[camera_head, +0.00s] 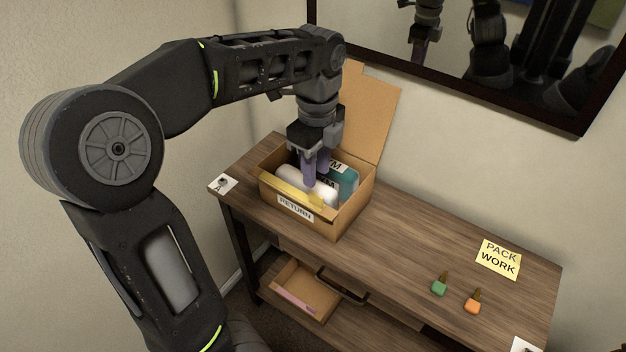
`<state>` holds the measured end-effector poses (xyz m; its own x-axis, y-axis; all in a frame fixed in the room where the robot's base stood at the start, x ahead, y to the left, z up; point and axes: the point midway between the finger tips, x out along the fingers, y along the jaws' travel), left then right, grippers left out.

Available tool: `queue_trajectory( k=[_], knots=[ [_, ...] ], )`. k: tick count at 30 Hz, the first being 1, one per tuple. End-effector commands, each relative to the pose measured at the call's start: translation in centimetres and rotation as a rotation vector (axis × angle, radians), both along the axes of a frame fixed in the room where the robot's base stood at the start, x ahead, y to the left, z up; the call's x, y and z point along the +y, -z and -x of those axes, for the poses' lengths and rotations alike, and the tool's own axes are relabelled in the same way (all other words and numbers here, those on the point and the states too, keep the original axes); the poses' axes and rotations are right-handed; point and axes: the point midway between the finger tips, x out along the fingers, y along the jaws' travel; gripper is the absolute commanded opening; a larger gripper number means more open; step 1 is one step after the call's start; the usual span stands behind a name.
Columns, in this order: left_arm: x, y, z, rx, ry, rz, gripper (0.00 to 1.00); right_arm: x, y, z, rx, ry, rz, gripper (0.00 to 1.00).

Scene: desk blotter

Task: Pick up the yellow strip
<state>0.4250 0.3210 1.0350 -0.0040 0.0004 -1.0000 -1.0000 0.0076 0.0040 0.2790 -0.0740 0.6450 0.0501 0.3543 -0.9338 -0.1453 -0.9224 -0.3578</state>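A yellow strip (283,187) lies along the front edge of an open cardboard box (330,224) labelled RETURN. The box stands at the left part of a wooden desk, its tall back flap (371,115) raised. My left gripper (315,176) points down into the box, behind the strip and apart from it. Its two purple fingers are apart, beside a white rounded item (294,179) and a teal item (345,180) with a lettered label. The fingertips are partly lost among the contents, and I see nothing held. My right gripper is not seen directly.
A yellow PACK WORK note (498,259), a green bottle-like item (439,287) and an orange one (473,302) are on the desk (400,240)'s right part. A framed mirror (480,75) hangs behind. Mid-desk is clear.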

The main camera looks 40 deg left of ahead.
Motion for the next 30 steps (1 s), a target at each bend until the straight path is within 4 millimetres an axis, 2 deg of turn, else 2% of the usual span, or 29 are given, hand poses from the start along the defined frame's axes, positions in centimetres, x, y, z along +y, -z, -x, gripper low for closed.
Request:
queue_trajectory(
  k=[9, 18, 26, 30],
  knots=[
    [0.0, 0.1, 0.0, 0.000, -0.001, 0.000, 0.31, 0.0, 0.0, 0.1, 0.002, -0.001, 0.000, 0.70],
    [0.0, 2.6, 0.0, 0.002, -0.001, 0.000, 0.31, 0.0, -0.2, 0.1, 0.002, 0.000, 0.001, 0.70],
    [0.0, 2.7, 0.0, 0.000, -0.001, 0.000, 0.31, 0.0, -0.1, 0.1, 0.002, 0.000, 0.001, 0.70],
    [-0.1, 3.4, 0.0, 0.002, -0.001, 0.000, 0.31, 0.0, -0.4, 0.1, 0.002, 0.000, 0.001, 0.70]
  ],
)
